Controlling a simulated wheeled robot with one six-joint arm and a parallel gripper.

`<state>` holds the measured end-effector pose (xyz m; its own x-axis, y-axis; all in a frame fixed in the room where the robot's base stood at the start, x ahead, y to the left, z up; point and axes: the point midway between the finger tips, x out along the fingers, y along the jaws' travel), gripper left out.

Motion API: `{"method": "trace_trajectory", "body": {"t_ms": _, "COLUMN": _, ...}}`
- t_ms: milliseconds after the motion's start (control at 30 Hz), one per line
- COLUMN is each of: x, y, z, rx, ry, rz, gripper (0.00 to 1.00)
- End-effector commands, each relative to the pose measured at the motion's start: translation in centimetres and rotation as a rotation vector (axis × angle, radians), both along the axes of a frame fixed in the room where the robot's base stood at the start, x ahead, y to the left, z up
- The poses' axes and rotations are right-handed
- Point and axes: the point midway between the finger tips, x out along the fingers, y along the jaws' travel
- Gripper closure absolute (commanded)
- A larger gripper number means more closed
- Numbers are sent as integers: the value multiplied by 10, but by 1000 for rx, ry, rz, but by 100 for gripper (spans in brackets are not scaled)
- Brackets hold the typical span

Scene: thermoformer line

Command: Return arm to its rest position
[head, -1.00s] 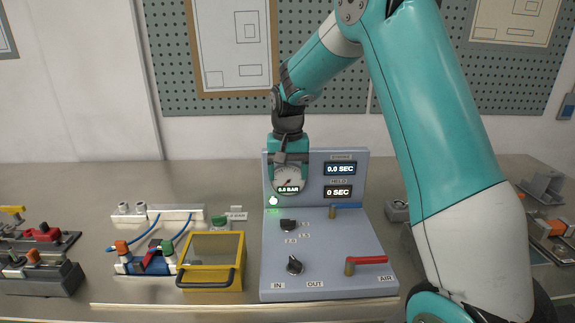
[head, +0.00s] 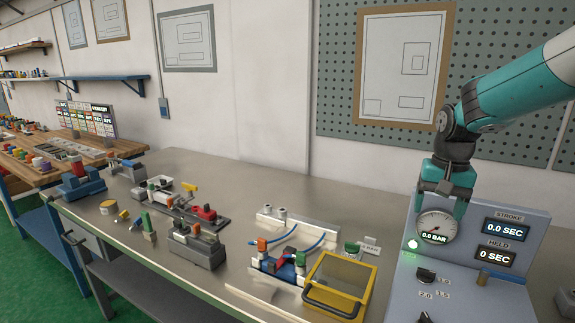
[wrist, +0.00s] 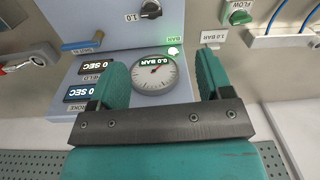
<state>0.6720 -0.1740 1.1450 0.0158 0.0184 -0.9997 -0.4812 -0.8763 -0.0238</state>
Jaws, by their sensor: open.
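My gripper (head: 446,200) is open and empty in the head view, with its fingers pointing down in front of the grey control panel (head: 512,213) at the right. In the wrist view my gripper (wrist: 160,75) has its two teal fingers spread apart. The round pressure gauge (wrist: 153,74) shows between them, reading 0.0 BAR. In the head view the gauge (head: 436,228) sits just below the gripper. I cannot tell whether a finger touches the panel. My arm reaches in from the right edge.
A yellow clear-lidded box (head: 340,284) stands left of the panel. A blue clamp fixture (head: 284,266) with hoses and several other fixtures line the steel bench (head: 256,178). A pegboard (head: 480,60) is behind. Blue shelving and a wooden bench (head: 25,165) are at far left.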

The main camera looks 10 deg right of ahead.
Motion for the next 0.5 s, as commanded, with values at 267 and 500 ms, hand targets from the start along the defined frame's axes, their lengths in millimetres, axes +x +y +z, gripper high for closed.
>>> {"method": "trace_trajectory", "body": {"t_ms": 267, "x": -124, "y": 145, "z": 36, "rx": 137, "ry": -109, "rz": 608, "gripper": 28}}
{"method": "trace_trajectory", "body": {"t_ms": 500, "x": -242, "y": 208, "z": 35, "rx": 265, "ry": -183, "rz": 1013, "gripper": 28}}
